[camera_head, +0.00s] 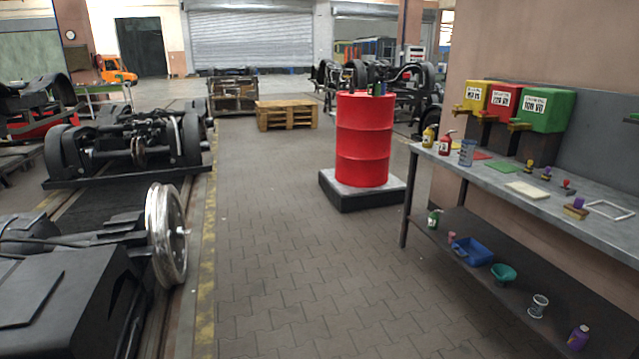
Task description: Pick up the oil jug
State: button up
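Several small containers stand on the grey workbench (550,195) at the right. A yellow container (428,137) stands at its far left end. A red container with a spout (446,143) is beside it, and a clear bluish measuring vessel (467,152) stands just to the right. A green and white bottle (434,220) and a purple bottle (578,338) stand on the lower shelf. I cannot tell for certain which of these is the oil jug. My gripper is not in view.
A red drum (363,140) stands on a grey-black platform (390,190) left of the bench. Bogies (135,140) and a shiny wheel (165,235) line the left. The paved floor (290,240) between is clear.

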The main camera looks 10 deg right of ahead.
aim_at(466, 153)
jog(key=i+z, duration=0.2)
jog(key=i, duration=0.65)
jog(key=i+j+z, duration=0.15)
jog(key=i, duration=0.65)
jog(key=i+z, duration=0.2)
jog(key=i, duration=0.3)
jog(key=i+j+z, duration=0.15)
jog(key=i, duration=0.35)
jog(key=i+j+z, duration=0.2)
jog(key=i, duration=0.3)
jog(key=i+j+z, duration=0.15)
jog(key=i, duration=0.3)
jog(key=i+j+z, duration=0.4)
jog(key=i+j, duration=0.2)
